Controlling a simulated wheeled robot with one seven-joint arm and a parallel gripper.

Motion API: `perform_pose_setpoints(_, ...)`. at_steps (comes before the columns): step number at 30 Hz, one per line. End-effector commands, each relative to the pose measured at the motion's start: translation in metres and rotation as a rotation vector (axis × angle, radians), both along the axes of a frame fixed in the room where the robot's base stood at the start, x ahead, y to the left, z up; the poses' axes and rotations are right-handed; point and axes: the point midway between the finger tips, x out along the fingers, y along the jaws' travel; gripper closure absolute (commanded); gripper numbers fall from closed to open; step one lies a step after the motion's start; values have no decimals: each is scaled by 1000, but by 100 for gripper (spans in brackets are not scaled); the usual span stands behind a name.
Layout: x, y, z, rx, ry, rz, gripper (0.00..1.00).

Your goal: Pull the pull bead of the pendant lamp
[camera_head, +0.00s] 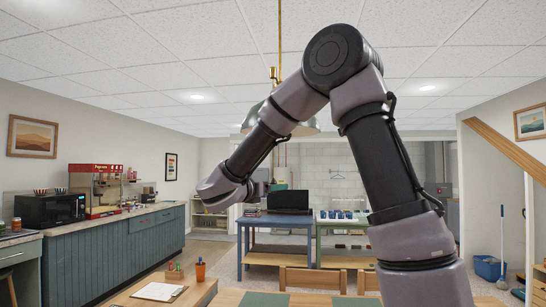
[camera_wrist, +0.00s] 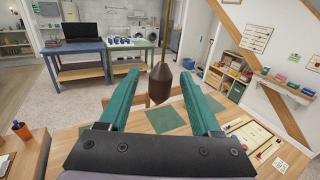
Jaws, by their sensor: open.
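The pull bead (camera_wrist: 160,84) is a dark brown, teardrop-shaped weight hanging upright on a thin cord (camera_wrist: 167,35) in the wrist view. My gripper (camera_wrist: 158,77) is open, with its two green fingers on either side of the bead in the picture. Gaps show between the bead and both fingers, and how far it lies in depth is hard to tell. In the head view the pendant lamp (camera_head: 250,120) hangs from the ceiling on a brass rod (camera_head: 279,30), its shade partly hidden behind my arm. The bead cannot be made out there.
A wooden table with green mats (camera_wrist: 167,119) lies below my gripper. A blue workbench (camera_head: 273,220) stands farther back. A popcorn machine (camera_head: 95,190) sits on the left counter.

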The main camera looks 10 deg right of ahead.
Motion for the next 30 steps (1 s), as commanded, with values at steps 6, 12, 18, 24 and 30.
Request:
perform_pose_setpoints(6,0,0,0,0,0,0,35)
perform_pose_setpoints(12,0,0,0,0,0,0,95)
perform_pose_setpoints(18,0,0,-1,0,0,0,95)
perform_pose_setpoints(24,0,0,-6,0,0,0,95)
perform_pose_setpoints(30,0,0,-12,0,1,1,95)
